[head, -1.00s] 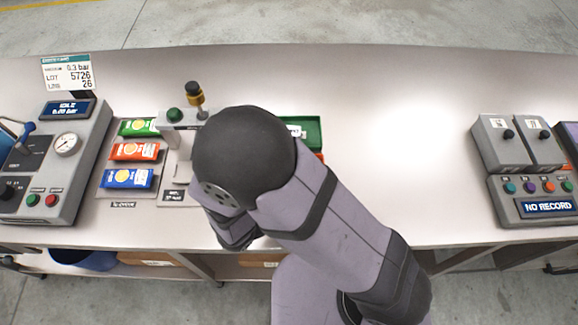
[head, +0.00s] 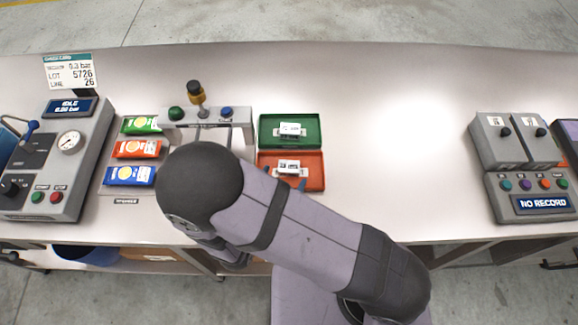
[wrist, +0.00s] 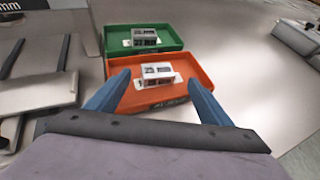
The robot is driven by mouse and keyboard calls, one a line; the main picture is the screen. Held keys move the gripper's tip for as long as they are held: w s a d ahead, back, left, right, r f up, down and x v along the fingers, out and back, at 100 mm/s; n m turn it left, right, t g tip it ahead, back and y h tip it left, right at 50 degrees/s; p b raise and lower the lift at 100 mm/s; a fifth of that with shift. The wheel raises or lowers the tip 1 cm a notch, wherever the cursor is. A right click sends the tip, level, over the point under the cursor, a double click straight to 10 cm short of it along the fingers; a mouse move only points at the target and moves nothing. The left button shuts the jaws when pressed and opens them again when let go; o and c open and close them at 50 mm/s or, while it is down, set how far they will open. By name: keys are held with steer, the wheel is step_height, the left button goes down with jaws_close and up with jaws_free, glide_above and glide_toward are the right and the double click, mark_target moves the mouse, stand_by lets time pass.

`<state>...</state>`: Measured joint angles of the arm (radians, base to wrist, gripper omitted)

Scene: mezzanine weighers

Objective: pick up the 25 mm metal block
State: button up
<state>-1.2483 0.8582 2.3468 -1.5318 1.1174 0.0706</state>
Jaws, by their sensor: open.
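Two small metal blocks show, and I cannot read which is the 25 mm one. One block (wrist: 157,71) lies on a white label in the orange tray (wrist: 187,106); in the head view the block (head: 288,165) is near the tray's middle. The other block (wrist: 144,36) lies in the green tray (wrist: 112,49) behind; it also shows in the head view (head: 290,128). My gripper (wrist: 157,80) is open and empty, its blue fingers spread on either side of the nearer block in the wrist picture. Their height above the tray is unclear. In the head view my arm hides most of the gripper.
Left of the trays stands a grey press-like fixture (head: 203,112) with a knob and buttons. Coloured packets (head: 135,149) and a gauge console (head: 62,160) lie farther left. A grey control box (head: 515,160) stands at the right. The bench between is clear.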

mark_target(288, 168)
steer(key=p+x, duration=0.1)
steer(key=x, duration=0.2)
steer(key=shift+w+a+p, duration=0.1)
steer(key=shift+w+p, duration=0.2)
steer(key=shift+p, duration=0.1)
steer(key=shift+w+f, duration=0.45)
steer(key=shift+w, duration=0.2)
steer(key=c, duration=1.2)
